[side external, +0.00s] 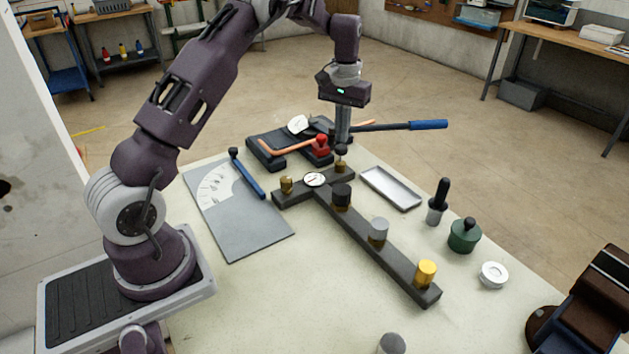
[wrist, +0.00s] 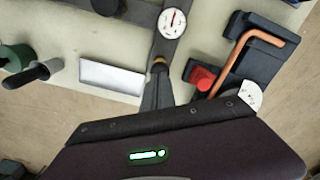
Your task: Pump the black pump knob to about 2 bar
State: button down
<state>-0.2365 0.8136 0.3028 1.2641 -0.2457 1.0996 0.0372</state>
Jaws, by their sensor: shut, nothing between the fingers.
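The dark manifold (side external: 400,271) lies on the bench with a round white gauge (side external: 314,180) on its short crossbar. The gauge also shows in the wrist view (wrist: 172,22) with a red needle; its numbers are too small to read. A small black knob (side external: 341,150) tops a brass fitting (side external: 340,166) at the crossbar's right end; it looks like the pump knob. My gripper (side external: 342,142) is shut and empty, pointing down right over this knob; I cannot tell whether they touch. In the wrist view my fingers (wrist: 158,78) hide the knob, and some brass shows beyond them.
Black, grey (side external: 379,230) and yellow (side external: 426,272) caps stand along the manifold. A metal tray (side external: 391,188) lies to its right. Behind are a copper pipe (side external: 285,147), a red part (side external: 321,144) and a blue-handled tool (side external: 428,125), close to my gripper.

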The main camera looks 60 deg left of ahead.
jog(key=shift+f, duration=0.1)
jog(key=shift+f, duration=0.55)
jog(key=shift+f, duration=0.3)
jog(key=shift+r, duration=1.1)
